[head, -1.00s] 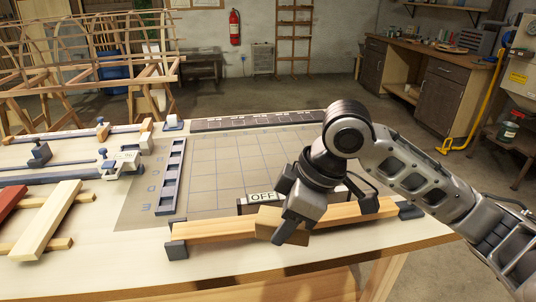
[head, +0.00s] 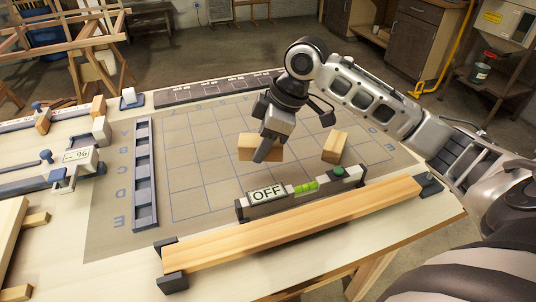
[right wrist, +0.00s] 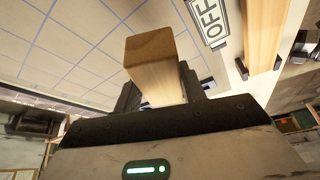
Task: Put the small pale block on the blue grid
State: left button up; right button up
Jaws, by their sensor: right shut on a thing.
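My right gripper (head: 264,152) is shut on a small pale wooden block (head: 247,147). The block shows on both sides of the fingers in the head view. In the right wrist view the same block (right wrist: 158,75) sticks out from between the jaws, with grid lines behind it. The blue grid (head: 198,186) is drawn on a grey-brown mat. The gripper and block are over its middle; I cannot tell whether the block touches it. My left gripper is not in view.
Another pale block (head: 335,147) is on the grid's right part. A level-like bar with an OFF display (head: 267,193) and a long lath (head: 300,225) lie along the front. A dark slotted rail (head: 145,180) stands at left, near a clamp-like gauge (head: 75,158).

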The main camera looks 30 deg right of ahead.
send_over(262, 168)
jog(key=s+d, duration=0.1)
notch_tip(262, 168, down, 6)
jog(key=shift+d, duration=0.15)
jog(key=shift+f, duration=1.5)
jog(key=shift+f, duration=0.15)
jog(key=o, duration=1)
jog(key=v, duration=1.2)
